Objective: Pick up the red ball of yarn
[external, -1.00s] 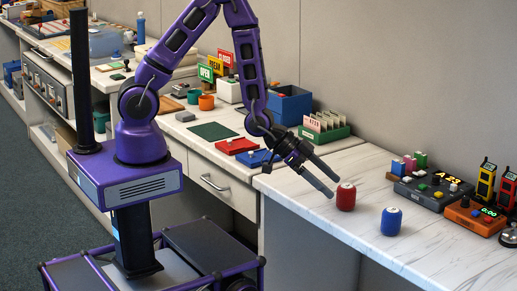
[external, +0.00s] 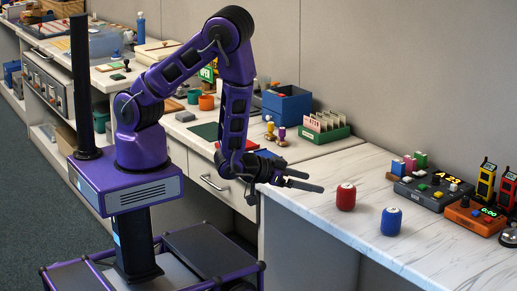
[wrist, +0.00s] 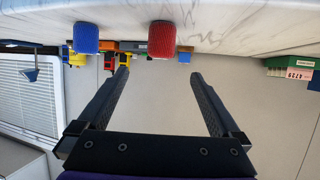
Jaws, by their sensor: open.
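The red ball of yarn (external: 346,197) stands on the white marbled counter, looking like a small red cylinder with a pale top. It also shows in the wrist view (wrist: 162,40), upside down, just beyond the fingertips and slightly right of their middle. A blue one like it (external: 391,221) stands to its right and nearer the front edge; it is left of the red one in the wrist view (wrist: 86,38). My gripper (external: 316,181) is open and empty, pointing sideways toward the red ball from its left. A gap shows between the fingertips and the ball.
A grey control box (external: 433,191) and an orange device (external: 476,216) stand to the right. A green card holder (external: 325,133) is at the back near the wall. The white counter (external: 325,224) is clear around the red ball, with its front edge close by.

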